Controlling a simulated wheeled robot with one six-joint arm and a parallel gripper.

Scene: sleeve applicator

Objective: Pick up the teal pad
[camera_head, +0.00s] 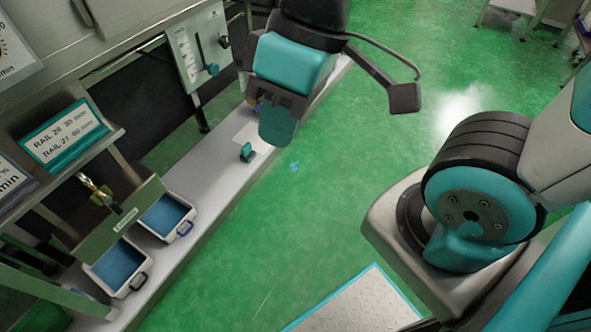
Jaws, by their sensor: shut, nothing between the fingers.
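A small teal piece with a dark base, which looks like the teal pad (248,151), stands on a pale square plate (256,134) on the grey ledge. My gripper (277,138) hangs just right of it and above in the picture, with its teal fingers together and nothing seen between them. It appears apart from the pad, though the height between them is hard to judge. My gripper hides part of the plate and the ledge behind it.
Two blue-lined trays (126,242) (185,229) sit on the ledge at the left, under a shelf with a "RAIL" sign (64,136). A lever panel (197,56) stands at the back. A small blue mark (294,165) shows on the green floor, which is mostly clear.

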